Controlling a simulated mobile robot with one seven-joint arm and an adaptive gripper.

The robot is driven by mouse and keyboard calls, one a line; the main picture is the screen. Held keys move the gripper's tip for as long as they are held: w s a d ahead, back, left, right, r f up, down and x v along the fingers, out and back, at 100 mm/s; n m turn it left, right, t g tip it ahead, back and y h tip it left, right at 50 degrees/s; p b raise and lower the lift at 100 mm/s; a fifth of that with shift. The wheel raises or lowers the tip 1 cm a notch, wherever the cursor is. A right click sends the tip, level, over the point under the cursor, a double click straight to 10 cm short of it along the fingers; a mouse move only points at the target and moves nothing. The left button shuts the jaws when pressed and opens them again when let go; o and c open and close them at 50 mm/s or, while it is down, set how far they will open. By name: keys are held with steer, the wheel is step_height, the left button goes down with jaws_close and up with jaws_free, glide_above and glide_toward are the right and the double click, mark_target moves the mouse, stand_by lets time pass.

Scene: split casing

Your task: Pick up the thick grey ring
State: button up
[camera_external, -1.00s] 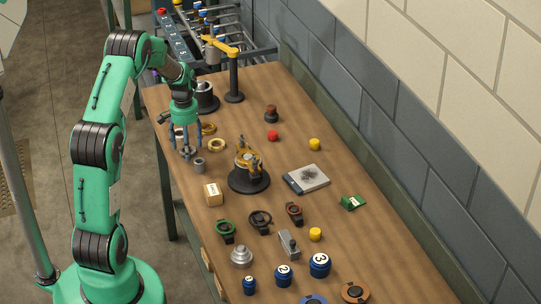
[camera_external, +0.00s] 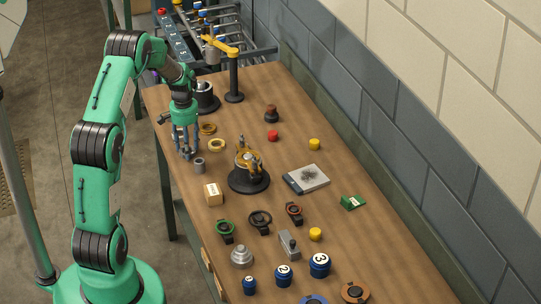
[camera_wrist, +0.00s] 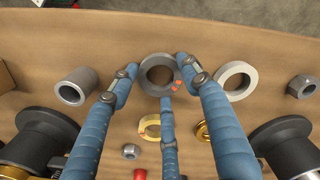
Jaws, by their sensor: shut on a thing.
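The thick grey ring (camera_wrist: 145,82) lies flat on the wooden table between my fingertips in the wrist view. My gripper (camera_wrist: 158,76) has three blue fingers, drawn in around the ring and shut on it. In the external view my gripper (camera_external: 188,154) is low over the table near its left edge. There the ring is hidden by the fingers.
A grey sleeve (camera_wrist: 72,93) stands left of my fingers. A brass ring (camera_wrist: 143,131) and a nut (camera_wrist: 130,152) lie below. Dark round-based fixtures (camera_wrist: 38,140) fill both lower corners. The table edge is close above the ring. A pale box (camera_external: 213,195) stands nearer my base.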

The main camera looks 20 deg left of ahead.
steer(key=shift+r, duration=0.1)
steer(key=shift+r, duration=0.45)
steer(key=r, duration=0.1)
steer(key=r+p, duration=0.1)
steer(key=shift+s+r, duration=0.25)
steer(key=shift+r, duration=0.05)
steer(key=s+d+r+p, duration=0.1)
steer(key=s+d+p, duration=0.1)
steer(key=s, duration=1.3)
steer(key=shift+d+r, duration=0.15)
steer(key=shift+d, duration=0.45)
